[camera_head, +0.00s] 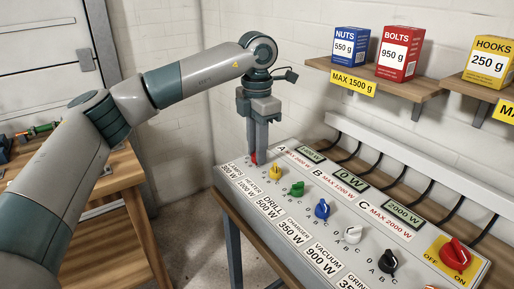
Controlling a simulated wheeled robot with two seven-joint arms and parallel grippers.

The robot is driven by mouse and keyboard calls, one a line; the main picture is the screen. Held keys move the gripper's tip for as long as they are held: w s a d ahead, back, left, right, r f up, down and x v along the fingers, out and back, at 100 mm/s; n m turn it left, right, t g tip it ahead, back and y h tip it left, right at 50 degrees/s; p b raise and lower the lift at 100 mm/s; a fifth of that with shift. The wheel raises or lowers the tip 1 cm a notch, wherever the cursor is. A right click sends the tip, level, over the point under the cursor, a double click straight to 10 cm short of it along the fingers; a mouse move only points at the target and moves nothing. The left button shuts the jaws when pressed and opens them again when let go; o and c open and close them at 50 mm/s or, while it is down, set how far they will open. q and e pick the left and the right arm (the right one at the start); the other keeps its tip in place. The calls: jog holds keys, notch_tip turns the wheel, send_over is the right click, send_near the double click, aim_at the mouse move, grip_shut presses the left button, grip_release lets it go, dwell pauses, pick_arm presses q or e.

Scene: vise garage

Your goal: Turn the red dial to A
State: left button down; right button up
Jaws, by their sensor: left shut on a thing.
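The red dial (253,158) sits at the far left end of the sloped control panel (228,176), by the "LAMPS 300 W" label. My left gripper (258,155) points straight down over it with its fingers closed around the dial. The fingers hide most of the dial, so which letter it points to cannot be read. A second red switch (455,253), on a yellow OFF/ON plate at the right end, stands apart from the gripper. My right gripper does not show.
Yellow (275,172), green (297,188), blue (322,209), white (353,234) and black (387,262) dials line the panel. Displays read 0 W for B and 2000 W for C. A shelf (378,78) with boxes hangs above. A wooden bench (110,172) stands left.

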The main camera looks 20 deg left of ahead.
pick_arm(q)
jog(key=m, duration=0.3)
jog(key=shift+m, duration=0.3)
jog(key=m, duration=0.5)
jog(key=shift+p, duration=0.4)
jog(key=m, duration=0.3)
jog(key=shift+m, duration=0.8)
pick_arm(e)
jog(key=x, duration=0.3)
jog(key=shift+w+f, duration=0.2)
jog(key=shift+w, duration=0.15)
pick_arm(q)
jog(key=c, duration=1.6)
grip_release()
jog(key=shift+o, duration=0.4)
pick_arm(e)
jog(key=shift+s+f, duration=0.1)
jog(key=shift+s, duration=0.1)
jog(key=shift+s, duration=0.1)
